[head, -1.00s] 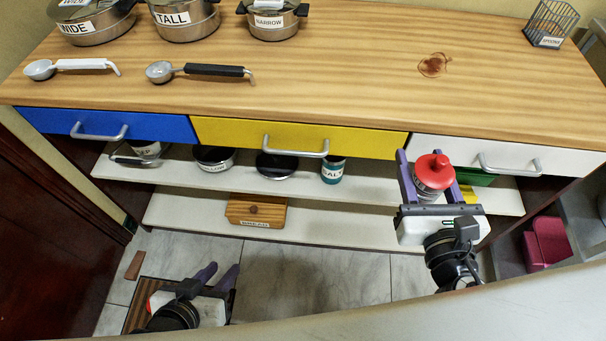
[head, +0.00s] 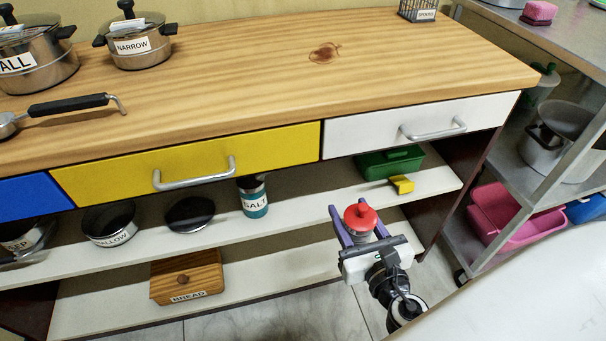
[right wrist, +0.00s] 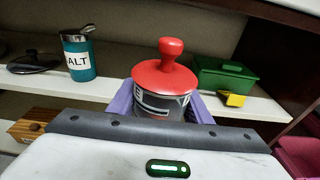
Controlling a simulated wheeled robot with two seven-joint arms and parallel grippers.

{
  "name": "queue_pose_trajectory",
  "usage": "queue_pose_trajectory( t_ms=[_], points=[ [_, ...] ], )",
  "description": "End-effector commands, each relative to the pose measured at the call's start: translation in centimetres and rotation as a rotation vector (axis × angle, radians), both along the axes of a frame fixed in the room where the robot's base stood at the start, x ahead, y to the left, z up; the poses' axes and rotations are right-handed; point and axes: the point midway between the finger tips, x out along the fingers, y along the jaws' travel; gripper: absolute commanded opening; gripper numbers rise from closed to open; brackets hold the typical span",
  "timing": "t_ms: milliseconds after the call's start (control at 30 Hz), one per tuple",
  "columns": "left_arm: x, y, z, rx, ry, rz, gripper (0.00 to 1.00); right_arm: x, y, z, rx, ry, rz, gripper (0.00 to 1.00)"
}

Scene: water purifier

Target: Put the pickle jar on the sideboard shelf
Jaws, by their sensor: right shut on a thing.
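The jar (head: 361,220) has a red knobbed lid and a clear body with a label I cannot read. My right gripper (head: 356,222) is shut on it, with the purple fingers on either side. In the right wrist view the jar (right wrist: 163,82) stands upright between the fingers. It is held in front of the sideboard's upper shelf (head: 310,200), between the salt container and the green box in that view. I cannot tell its exact distance from the shelf edge. My left gripper is out of the head view.
A bread box (head: 187,277) sits on the lower shelf. The white drawer (head: 410,127) overhangs above. A pink tub (head: 510,213) is at right.

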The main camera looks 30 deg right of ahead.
Motion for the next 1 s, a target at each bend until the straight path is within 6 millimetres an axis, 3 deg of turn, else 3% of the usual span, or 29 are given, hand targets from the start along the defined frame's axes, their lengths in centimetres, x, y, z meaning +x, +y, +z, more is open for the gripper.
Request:
queue_pose_trajectory(
  t_ms=[600,833,1000],
  points=[
    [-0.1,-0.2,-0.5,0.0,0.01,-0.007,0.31,14.5,-3.6,0.2,-0.001,-0.006,0.001,0.18],
    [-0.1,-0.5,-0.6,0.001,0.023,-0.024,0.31,16.4,-4.0,0.1,-0.002,-0.003,0.0,0.18],
    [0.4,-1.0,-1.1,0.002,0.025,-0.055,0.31,16.4,-4.0,-2.0,0.002,0.0,0.0,0.18]
  ],
)
